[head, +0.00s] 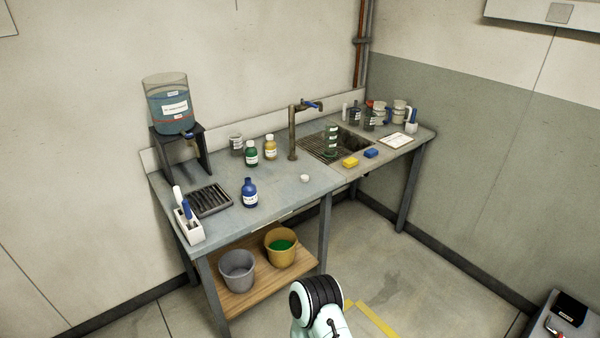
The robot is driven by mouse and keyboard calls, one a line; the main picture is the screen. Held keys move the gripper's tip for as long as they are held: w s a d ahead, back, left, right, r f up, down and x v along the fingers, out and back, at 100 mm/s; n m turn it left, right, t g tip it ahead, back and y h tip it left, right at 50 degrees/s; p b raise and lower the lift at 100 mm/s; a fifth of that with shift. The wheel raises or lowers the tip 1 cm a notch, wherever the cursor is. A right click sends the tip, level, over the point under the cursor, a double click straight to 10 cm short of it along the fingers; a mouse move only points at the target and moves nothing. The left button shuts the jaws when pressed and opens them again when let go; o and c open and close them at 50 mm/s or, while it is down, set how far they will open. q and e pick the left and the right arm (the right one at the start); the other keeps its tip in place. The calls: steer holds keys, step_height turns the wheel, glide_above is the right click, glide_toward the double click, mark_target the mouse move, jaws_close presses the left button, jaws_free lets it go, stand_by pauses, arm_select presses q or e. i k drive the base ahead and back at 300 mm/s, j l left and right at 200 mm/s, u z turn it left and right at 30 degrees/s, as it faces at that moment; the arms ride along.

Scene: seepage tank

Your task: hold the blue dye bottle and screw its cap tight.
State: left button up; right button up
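The blue dye bottle (249,195) stands upright near the front of the grey worktop in the head view, with a white label on its body. Its top looks blue, with no white cap like those on the bottles behind it. A small white round piece (305,178), which looks like a cap, lies on the worktop to the right of the bottle, apart from it. Neither gripper shows. Only a part of my own arm is in view at the bottom centre, well away from the bottle.
A green bottle (252,154) and a yellow bottle (270,148) stand behind the blue one. A drain rack (208,200) and a white holder (190,229) are to its left. A tap (293,135) and sink lie to the right. Buckets sit on the shelf below.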

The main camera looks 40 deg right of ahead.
mark_target(249, 189)
steer(key=l+u, duration=0.1)
steer(key=l, duration=0.45)
steer(key=i+l+u, duration=0.1)
steer(key=l, duration=0.45)
steer(key=i+l, duration=0.1)
steer(key=l, duration=2.05)
steer(key=i+u, duration=0.05)
